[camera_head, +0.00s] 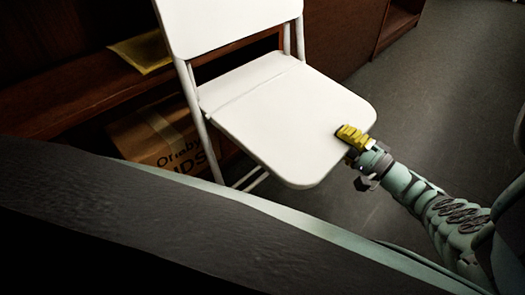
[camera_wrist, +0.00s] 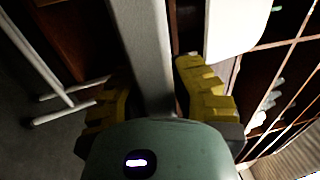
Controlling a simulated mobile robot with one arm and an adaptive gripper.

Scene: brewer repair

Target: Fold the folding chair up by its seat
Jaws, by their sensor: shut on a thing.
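The white folding chair stands unfolded, with its backrest (camera_head: 228,22) upright and its seat (camera_head: 265,105) lying flat. My gripper (camera_head: 352,137), with yellow fingers, is at the front right part of the seat's edge and is shut on it. In the wrist view the seat's edge (camera_wrist: 146,50) runs between the two yellow fingers of my gripper (camera_wrist: 160,98). The chair's white legs (camera_wrist: 45,70) show at the left of that view. In the head view the rear and lower legs are partly hidden by the seat and a dark surface in front.
A brown shelf (camera_head: 75,95) stands behind and left of the chair, with a yellow envelope (camera_head: 143,52) on it and a cardboard box (camera_head: 160,140) below. A wooden cabinet (camera_head: 397,22) stands at the back. The grey floor (camera_head: 440,100) at the right is clear.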

